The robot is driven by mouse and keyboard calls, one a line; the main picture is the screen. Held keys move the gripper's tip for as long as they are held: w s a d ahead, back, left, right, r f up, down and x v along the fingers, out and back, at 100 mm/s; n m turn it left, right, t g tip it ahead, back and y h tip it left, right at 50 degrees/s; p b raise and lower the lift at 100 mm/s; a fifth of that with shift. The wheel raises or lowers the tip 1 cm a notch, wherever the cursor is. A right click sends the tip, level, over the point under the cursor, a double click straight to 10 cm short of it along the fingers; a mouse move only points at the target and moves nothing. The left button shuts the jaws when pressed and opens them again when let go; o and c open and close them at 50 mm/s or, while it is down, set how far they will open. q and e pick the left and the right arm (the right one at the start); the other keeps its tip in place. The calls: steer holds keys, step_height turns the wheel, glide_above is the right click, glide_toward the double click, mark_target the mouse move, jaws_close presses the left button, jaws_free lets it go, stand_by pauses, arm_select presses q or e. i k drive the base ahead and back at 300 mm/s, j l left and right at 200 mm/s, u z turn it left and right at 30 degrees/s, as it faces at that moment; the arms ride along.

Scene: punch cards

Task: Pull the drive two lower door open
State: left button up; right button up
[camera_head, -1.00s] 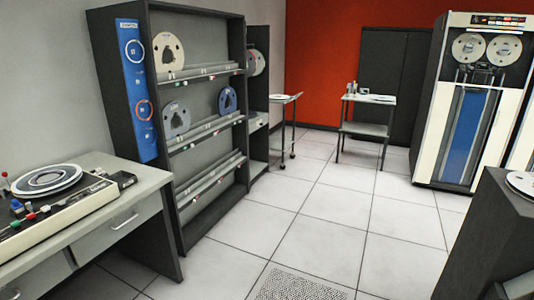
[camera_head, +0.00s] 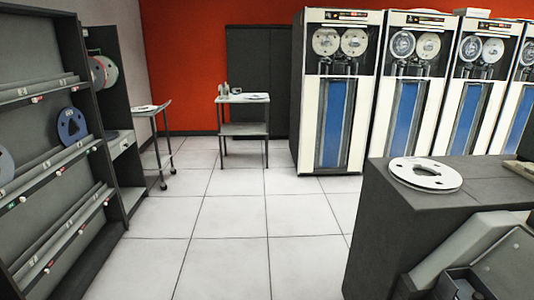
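A row of white and black tape drive cabinets stands along the back right in the head view. The leftmost drive (camera_head: 336,95) has two reels at the top and a blue-backed lower section (camera_head: 335,125). The second drive (camera_head: 408,90) from the left has the same layout, with its blue lower section (camera_head: 405,115) facing the aisle. Their lower fronts look closed. I cannot read any drive numbers at this size, so which one is drive two is not certain from labels. Neither of my grippers is in view.
A dark counter (camera_head: 380,240) with a white reel (camera_head: 425,174) stands at right, hiding the bases of the right-hand drives. A reel rack (camera_head: 85,110) is at left. A small table (camera_head: 243,99) and a cart (camera_head: 151,112) stand behind. The tiled floor (camera_head: 230,215) between is clear.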

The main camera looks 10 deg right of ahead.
mark_target(388, 85)
steer(key=i+z, duration=0.35)
steer(key=i, duration=0.95)
steer(key=i+j, duration=0.1)
steer(key=i, duration=2.6)
steer(key=i+z, duration=0.4)
steer(key=i, duration=0.15)
steer(key=i+j+z, duration=0.15)
steer(key=i+z, duration=0.25)
steer(key=i, duration=0.15)
steer(key=i+l+z, duration=0.1)
steer(key=z, duration=0.35)
steer(key=i+z, duration=0.4)
steer(key=i+j+z, duration=0.1)
steer(key=z, duration=0.35)
steer(key=i+l+z, duration=0.15)
steer(key=i+z, duration=0.7)
steer(key=i, duration=2.9)
